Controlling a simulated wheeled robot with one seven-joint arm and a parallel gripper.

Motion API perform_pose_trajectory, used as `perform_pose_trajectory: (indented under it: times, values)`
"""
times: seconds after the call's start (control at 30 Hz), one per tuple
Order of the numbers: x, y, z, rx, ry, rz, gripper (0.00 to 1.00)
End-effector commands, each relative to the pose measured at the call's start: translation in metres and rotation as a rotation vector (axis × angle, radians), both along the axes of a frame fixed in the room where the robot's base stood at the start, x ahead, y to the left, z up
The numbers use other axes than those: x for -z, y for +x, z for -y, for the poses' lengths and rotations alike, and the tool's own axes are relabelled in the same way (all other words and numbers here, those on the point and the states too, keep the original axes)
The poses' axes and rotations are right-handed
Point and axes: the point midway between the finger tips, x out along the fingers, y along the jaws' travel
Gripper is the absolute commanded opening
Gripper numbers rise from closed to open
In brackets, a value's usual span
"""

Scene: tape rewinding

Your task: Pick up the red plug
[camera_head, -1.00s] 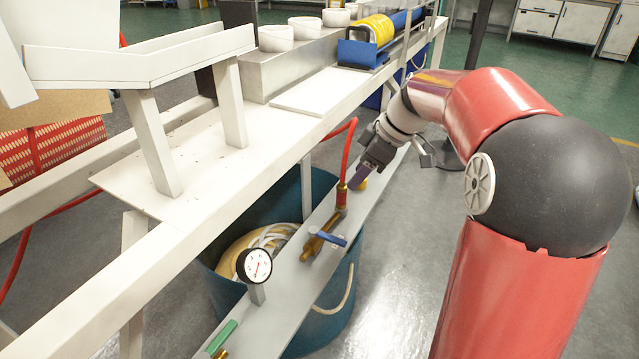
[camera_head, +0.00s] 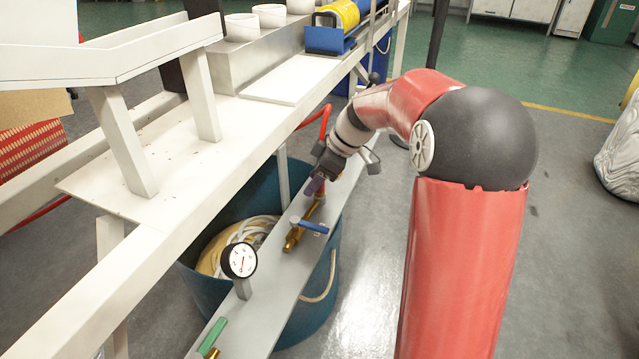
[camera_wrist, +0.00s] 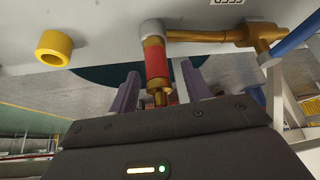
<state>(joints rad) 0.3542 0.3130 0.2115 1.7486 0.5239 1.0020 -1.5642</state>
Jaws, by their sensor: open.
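The red plug (camera_wrist: 157,62) shows in the wrist view as a red sleeve with brass ends, in line with a brass fitting on the pale panel. My gripper (camera_wrist: 160,92) is open, with one purple finger on each side of the plug's lower end. Gaps show between the fingers and the plug, so it does not look clamped. In the head view my gripper (camera_head: 316,178) is at the narrow grey shelf, close to the brass valve, and hides most of the plug.
A brass valve (camera_head: 294,238) with a blue lever (camera_head: 310,226) is beside the gripper. A pressure gauge (camera_head: 239,260) stands nearer on the shelf. A white bench frame (camera_head: 150,245) runs along the left, above a blue tub (camera_head: 325,290). A yellow ring (camera_wrist: 54,48) is on the panel.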

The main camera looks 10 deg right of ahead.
Motion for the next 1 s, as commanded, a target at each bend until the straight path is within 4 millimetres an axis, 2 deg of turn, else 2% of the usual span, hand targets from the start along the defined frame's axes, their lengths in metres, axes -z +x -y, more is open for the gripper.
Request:
perform_pose_trajectory:
  times: [0.07,0.43,0.77,1.0]
  values:
    - [0.000,0.000,0.000,0.000,0.000,0.000,0.48]
    - [-0.001,0.000,0.000,0.000,0.000,0.000,0.00]
    - [-0.003,0.000,0.000,0.000,-0.001,0.002,0.00]
    - [-0.028,0.000,0.000,-0.001,-0.001,0.005,0.00]
